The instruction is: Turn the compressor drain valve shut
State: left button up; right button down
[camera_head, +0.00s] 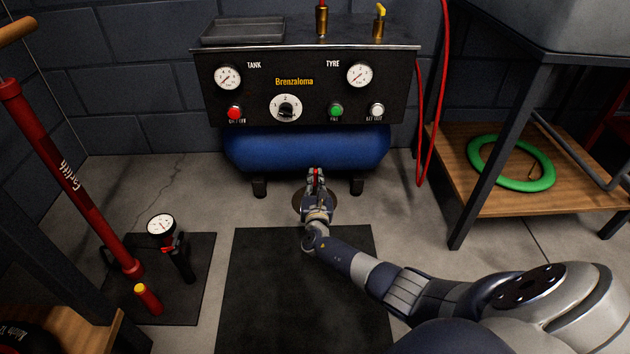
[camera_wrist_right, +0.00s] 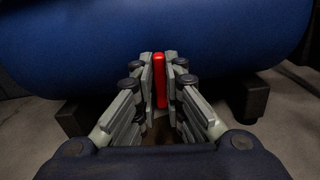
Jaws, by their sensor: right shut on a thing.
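The compressor has a blue tank (camera_head: 306,148) under a black panel (camera_head: 310,88). The drain valve's red handle (camera_wrist_right: 160,80) shows in the right wrist view, standing upright in front of the tank's underside. My right gripper (camera_head: 316,175) is low in front of the tank in the head view. Its fingers are shut on the red handle, one on each side. In the head view only a small bit of red shows between the fingers. The valve body is hidden by the gripper. My left gripper is not in view.
A dark mat (camera_head: 300,290) lies on the floor before the compressor. A red floor pump (camera_head: 70,180) and a gauge (camera_head: 161,226) stand at the left. A wooden shelf (camera_head: 490,205) with a green hose (camera_head: 476,155) is at the right. The tank's feet (camera_head: 259,187) flank the gripper.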

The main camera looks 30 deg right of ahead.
jog(key=shift+s+d+f+m+b, duration=0.1)
jog(key=shift+m+b, duration=1.2)
jog(key=shift+m, duration=1.45)
jog(key=shift+d+f+m+b, duration=0.15)
jog(key=shift+m+b, duration=1.2)
jog(key=shift+m, duration=1.35)
jog(key=shift+s+a+f+m+b, duration=0.1)
jog(key=shift+m+b, duration=1.2)
jog(key=shift+m, duration=1.45)
jog(key=c, duration=1.7)
grip_release()
jog(key=shift+d, duration=0.1)
jog(key=shift+v, duration=3.75)
